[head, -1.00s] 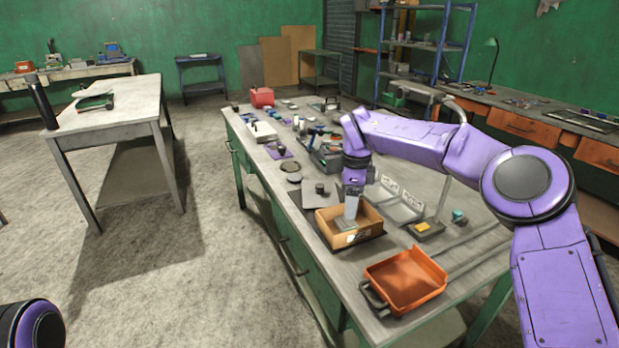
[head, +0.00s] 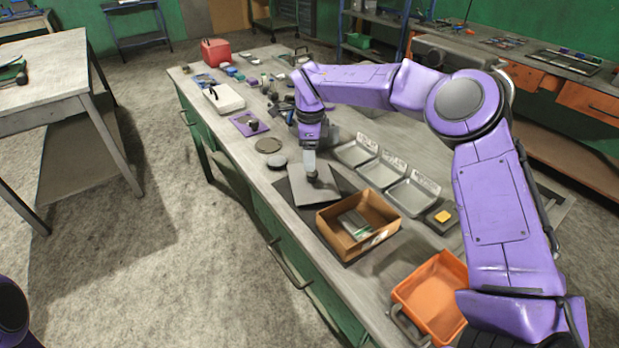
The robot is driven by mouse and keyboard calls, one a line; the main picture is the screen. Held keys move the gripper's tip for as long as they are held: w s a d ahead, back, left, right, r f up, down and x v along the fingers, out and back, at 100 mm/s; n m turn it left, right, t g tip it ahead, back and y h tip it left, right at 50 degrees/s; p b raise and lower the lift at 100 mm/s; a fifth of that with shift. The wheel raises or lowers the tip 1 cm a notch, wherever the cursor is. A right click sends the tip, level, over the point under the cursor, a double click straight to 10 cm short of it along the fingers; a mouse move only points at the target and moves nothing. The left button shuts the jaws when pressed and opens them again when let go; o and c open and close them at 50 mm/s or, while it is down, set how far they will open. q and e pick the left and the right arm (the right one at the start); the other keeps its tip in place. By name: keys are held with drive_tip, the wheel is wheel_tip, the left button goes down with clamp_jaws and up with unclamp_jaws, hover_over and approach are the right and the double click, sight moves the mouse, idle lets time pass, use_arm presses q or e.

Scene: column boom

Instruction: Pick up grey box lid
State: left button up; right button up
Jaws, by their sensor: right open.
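The grey box lid (head: 304,190) is a flat square plate with a small dark knob (head: 312,177) near its middle. It lies on a dark mat (head: 283,187) on the workbench. My right gripper (head: 311,172) is open and points down at the knob, over the lid. Its fingertips are small here, and I cannot tell whether they touch the knob. A brown open box (head: 340,240) stands just in front of the lid, with a grey-green item inside. Of my left arm only a dark, purple-edged part shows at the lower left; its gripper is out of view.
Several metal trays (head: 382,172) stand right of the lid. An orange bin (head: 430,295) is nearer, at the bench's front. Dark discs (head: 268,145), a purple mat (head: 249,124) and a white case (head: 223,98) lie farther back. The floor left of the bench is clear.

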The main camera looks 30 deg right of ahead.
sight(312, 178)
drive_tip(key=shift+s+d+f, duration=0.1)
drive_tip(key=shift+s+f, duration=0.1)
drive_tip(key=shift+f, duration=0.2)
drive_tip(key=f, duration=0.1)
drive_tip(key=f+p, duration=0.1)
drive_tip(key=f, duration=0.3)
drive_tip(key=shift+w+d+p, duration=0.2)
drive_tip(key=shift+w+p, duration=0.2)
drive_tip(key=shift+f, duration=0.3)
drive_tip(key=shift+s, duration=0.2)
drive_tip(key=c, duration=1.2)
drive_tip(key=shift+o, duration=0.2)
